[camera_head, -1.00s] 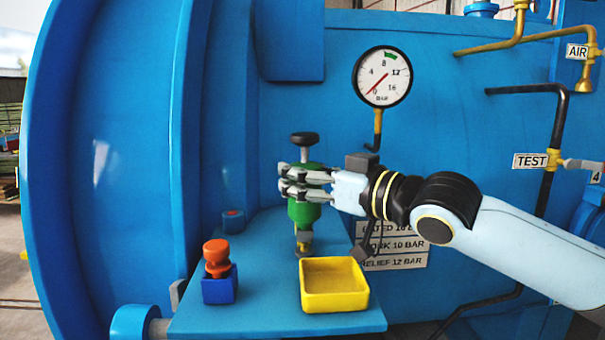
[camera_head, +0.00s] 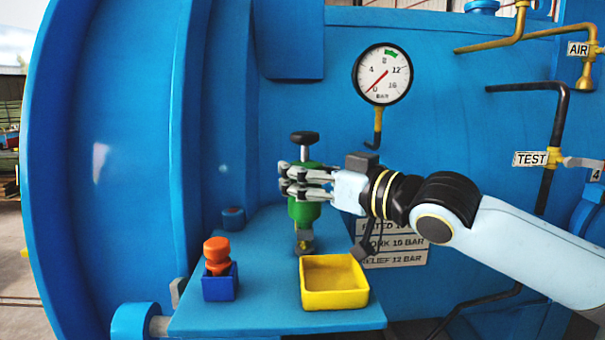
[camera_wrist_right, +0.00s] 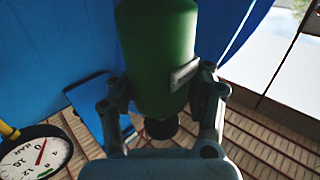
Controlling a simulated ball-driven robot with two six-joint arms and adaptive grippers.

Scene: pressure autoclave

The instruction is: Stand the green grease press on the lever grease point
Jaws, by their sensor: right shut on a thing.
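The green grease press (camera_head: 304,212) stands upright, with a black knob (camera_head: 304,138) on top and a brass-coloured nozzle (camera_head: 303,236) below. My right gripper (camera_head: 288,180) is shut around its green body from the right. In the right wrist view the press (camera_wrist_right: 158,45) sits between the two fingers (camera_wrist_right: 163,105). The nozzle's lower end is at a small dark fitting (camera_head: 304,248) on the blue shelf; I cannot tell whether it is seated there or just above. I cannot tell for sure which fitting is the lever grease point. My left gripper is not in view.
A yellow tray (camera_head: 334,300) stands on the blue shelf (camera_head: 265,310) just in front of the press. A blue holder with an orange knob (camera_head: 217,250) is at the left. A short blue stub (camera_head: 233,217) is behind. A pressure gauge (camera_head: 383,73) hangs above my right wrist.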

